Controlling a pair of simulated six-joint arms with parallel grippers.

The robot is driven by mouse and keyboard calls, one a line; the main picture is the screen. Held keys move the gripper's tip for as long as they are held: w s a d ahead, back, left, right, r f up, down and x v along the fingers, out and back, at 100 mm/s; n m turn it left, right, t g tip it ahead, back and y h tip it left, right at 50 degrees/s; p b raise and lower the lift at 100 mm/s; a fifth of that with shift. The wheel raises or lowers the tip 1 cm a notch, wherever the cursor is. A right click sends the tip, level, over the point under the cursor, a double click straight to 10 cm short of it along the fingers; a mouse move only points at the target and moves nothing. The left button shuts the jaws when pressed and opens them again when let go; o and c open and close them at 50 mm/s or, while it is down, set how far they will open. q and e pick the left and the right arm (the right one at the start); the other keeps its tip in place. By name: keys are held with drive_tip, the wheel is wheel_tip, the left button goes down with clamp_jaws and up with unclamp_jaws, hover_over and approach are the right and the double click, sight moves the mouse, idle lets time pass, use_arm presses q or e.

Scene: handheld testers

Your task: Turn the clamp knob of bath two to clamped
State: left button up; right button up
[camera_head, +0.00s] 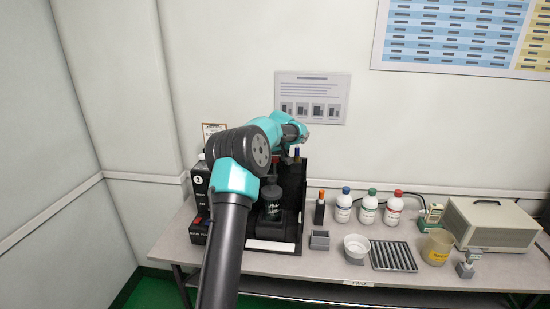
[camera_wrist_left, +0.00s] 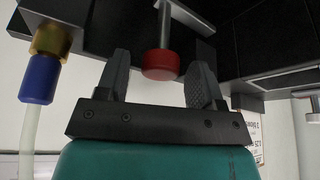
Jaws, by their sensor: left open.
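A black unit with a white number 2 (camera_head: 198,181) on its side stands on the left of the bench, partly hidden by my left arm. In the left wrist view, a red round knob (camera_wrist_left: 161,66) on a metal stem hangs from dark hardware. My left gripper (camera_wrist_left: 158,82) is open, with one finger on each side of the red knob and visible gaps. The knob looks unheld. In the head view my left wrist reaches over the unit and the fingers are hidden. No clamp marking is readable. My right gripper is not in view.
A blue and brass hose fitting (camera_wrist_left: 42,70) is close left of the fingers in the wrist view. A dark jar (camera_head: 272,197) sits in the unit. Right of it are bottles (camera_head: 368,209), a white bowl (camera_head: 356,247), a ribbed tray (camera_head: 393,256) and a beige box (camera_head: 490,223).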

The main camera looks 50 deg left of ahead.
use_arm(q)
clamp_jaws()
idle(0.6)
drive_tip(key=shift+s, duration=0.1)
